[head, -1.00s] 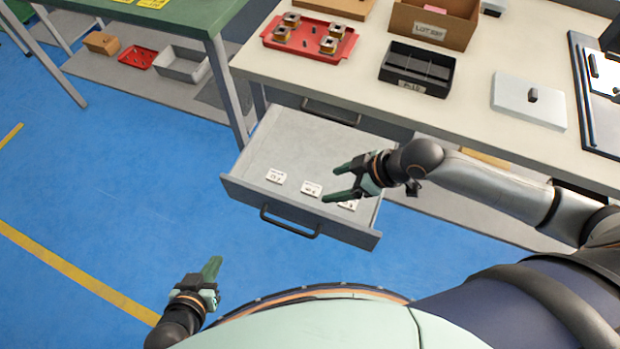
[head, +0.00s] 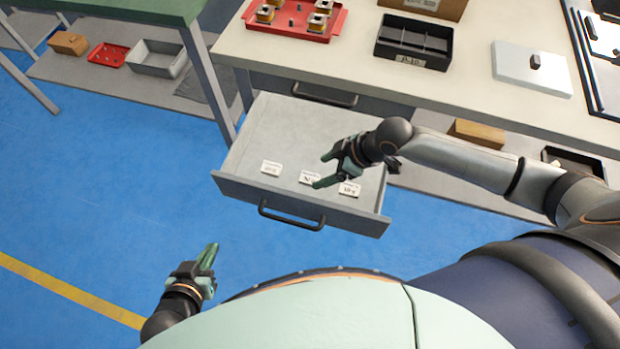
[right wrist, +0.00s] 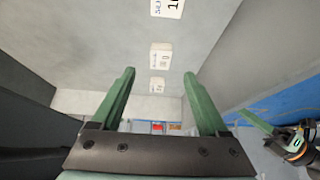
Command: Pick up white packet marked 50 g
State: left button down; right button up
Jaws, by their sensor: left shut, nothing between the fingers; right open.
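Three small white packets lie in a row in the open grey drawer (head: 245,187). The right packet (head: 349,189) seems to read 10 g. The print on the middle packet (head: 306,177) and the left packet (head: 271,167) is too small to read surely, so I cannot tell which is marked 50 g. In the right wrist view, the nearest packet (right wrist: 167,7) shows a 10, with two others beyond it. My right gripper (head: 322,170) is open and empty above the drawer, partly covering the middle packet. My left gripper (head: 210,250) is shut and empty, outside the drawer over the floor.
The drawer's front handle (head: 290,217) faces me. The worktop above holds a red tray (head: 290,30) of coils, a black divided bin (head: 414,45) and a grey lid (head: 530,70). A green table (head: 150,10) stands at left. The blue floor at left is clear.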

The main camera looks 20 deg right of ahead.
aim_at(312, 178)
jog(key=b+x, duration=0.1)
jog(key=x, duration=0.4)
jog(key=shift+s+d+f, duration=0.15)
grip_shut()
dwell(0.4)
